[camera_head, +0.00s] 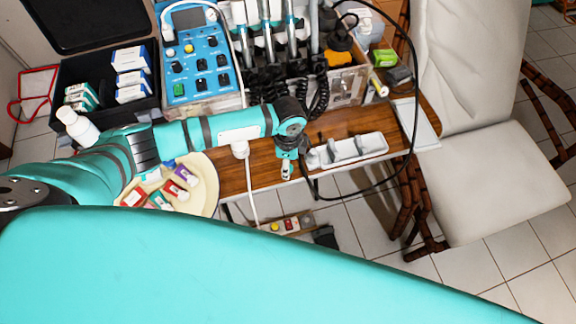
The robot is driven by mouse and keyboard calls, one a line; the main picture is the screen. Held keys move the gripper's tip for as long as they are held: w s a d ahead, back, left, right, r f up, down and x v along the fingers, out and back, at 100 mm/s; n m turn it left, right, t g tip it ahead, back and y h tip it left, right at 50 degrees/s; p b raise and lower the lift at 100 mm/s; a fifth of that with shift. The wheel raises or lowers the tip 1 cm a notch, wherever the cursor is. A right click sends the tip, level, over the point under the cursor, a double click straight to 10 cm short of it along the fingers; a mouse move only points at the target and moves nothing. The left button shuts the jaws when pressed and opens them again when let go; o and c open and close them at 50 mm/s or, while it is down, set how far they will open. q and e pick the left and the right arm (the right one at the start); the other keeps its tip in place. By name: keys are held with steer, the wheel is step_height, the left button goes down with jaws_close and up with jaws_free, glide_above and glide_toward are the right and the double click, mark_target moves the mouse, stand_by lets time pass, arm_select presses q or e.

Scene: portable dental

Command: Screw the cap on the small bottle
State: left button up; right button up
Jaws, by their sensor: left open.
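My left gripper (287,172) hangs pointing down at the front edge of the wooden table, left of a white tray. It is open, and small in the picture; I cannot make out anything between its fingers. A white bottle (78,127) with a white top stands at the left, partly hidden behind my left arm. Several small containers with red, purple and green labels, such as a red one (133,197), lie in a round cream dish (207,190), partly covered by my arm. I cannot tell which is the small bottle, or see a loose cap. My right gripper is out of view.
The wooden table (262,178) holds a white tray (347,151) right of my gripper. Behind are a blue control box (198,62), dental handpieces and a black case (105,50) with boxes. A black cable (414,75) loops at right, near a beige chair (490,180).

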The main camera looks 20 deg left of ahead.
arm_select(q)
steer(key=shift+f, duration=0.85)
steer(key=c, duration=0.8)
